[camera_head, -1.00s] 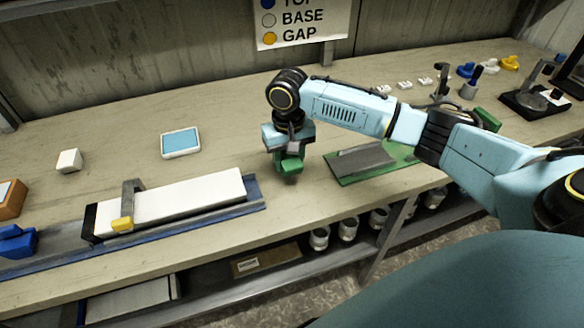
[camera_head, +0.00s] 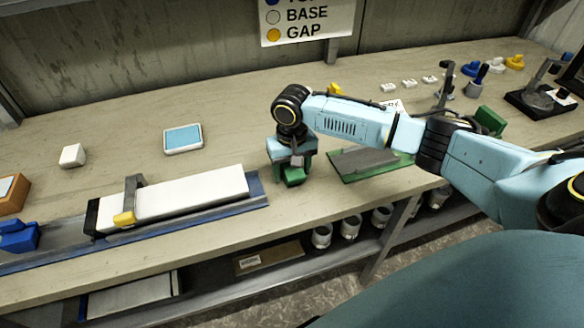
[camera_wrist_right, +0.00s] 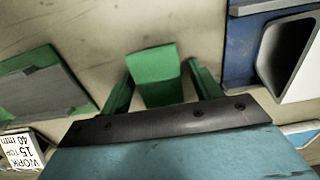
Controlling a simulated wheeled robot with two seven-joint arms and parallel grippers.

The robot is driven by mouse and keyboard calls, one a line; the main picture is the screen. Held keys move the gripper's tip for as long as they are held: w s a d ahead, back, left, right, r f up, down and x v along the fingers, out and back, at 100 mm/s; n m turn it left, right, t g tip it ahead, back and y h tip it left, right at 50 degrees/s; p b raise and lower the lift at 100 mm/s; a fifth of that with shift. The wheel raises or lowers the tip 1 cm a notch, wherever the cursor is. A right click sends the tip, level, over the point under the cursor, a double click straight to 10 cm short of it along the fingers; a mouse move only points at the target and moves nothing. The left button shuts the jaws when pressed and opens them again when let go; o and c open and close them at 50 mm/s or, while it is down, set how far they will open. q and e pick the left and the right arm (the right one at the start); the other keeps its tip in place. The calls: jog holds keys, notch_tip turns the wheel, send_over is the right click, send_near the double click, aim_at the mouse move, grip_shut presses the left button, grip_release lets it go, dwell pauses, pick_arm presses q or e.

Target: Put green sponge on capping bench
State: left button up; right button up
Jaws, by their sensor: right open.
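The green sponge (camera_head: 294,176) is on the wooden capping bench (camera_head: 225,187), near its front edge, under my right gripper. In the right wrist view the sponge (camera_wrist_right: 156,75) stands out between the two dark green fingers. My right gripper (camera_head: 291,171) points down and is open, with one finger on each side of the sponge and a gap visible on both sides (camera_wrist_right: 162,88). The top of the sponge is partly hidden by the gripper in the head view. My left gripper is not in view.
A green mat with a grey plate (camera_head: 365,161) is just right of the gripper. A blue-screened tablet (camera_head: 183,139) and a white block (camera_head: 72,155) are behind left. Bench space around the tablet is clear.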

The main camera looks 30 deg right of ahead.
jog(key=shift+r, duration=0.1)
notch_tip(320, 180, up, 12)
jog(key=p, duration=0.1)
jog(key=shift+p, duration=0.3)
dwell(1.4)
